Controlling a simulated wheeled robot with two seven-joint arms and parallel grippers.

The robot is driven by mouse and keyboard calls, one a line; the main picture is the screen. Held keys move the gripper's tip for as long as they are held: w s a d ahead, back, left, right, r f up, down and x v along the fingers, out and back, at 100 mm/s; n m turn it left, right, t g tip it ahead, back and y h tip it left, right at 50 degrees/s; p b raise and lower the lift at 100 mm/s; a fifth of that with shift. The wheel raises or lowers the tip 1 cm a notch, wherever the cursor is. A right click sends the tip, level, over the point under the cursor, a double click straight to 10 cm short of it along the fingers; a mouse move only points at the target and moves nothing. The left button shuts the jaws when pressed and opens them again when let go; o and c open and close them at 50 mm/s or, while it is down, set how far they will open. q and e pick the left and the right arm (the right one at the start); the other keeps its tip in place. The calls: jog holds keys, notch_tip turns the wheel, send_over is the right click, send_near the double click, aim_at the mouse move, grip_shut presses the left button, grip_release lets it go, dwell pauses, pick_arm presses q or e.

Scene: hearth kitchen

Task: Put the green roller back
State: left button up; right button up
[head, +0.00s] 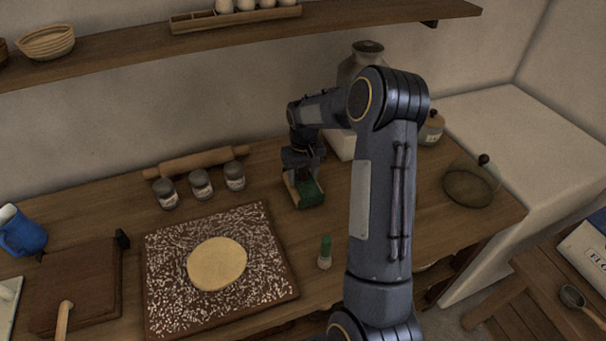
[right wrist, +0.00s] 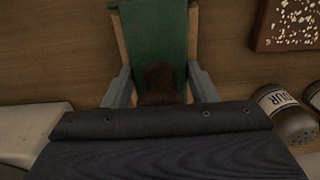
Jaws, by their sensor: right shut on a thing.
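The green roller (head: 311,194) is at my right gripper (head: 303,178), low over the table behind the dough board. In the right wrist view the green roller (right wrist: 155,32) has pale wooden strips along both sides, and a dark brown part sits between my right gripper's fingers (right wrist: 160,88). My right gripper is shut on it. I cannot tell whether the roller touches the table or a holder under it. My left gripper is not in view.
A floured board (head: 170,284) with a dough round (head: 216,264) lies to the left. A small green-topped item (head: 325,252) stands right of it. Several jars (head: 201,184) and a rolling pin (head: 195,162) are behind.

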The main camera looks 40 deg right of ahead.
jog(key=shift+f, duration=0.3)
jog(key=shift+s+a+f+b, duration=0.15)
jog(key=shift+f+b, duration=0.15)
jog(key=shift+b, duration=0.15)
jog(key=o, duration=0.8)
jog(key=shift+s+f, duration=0.1)
jog(key=o, duration=0.4)
jog(key=shift+f, duration=0.1)
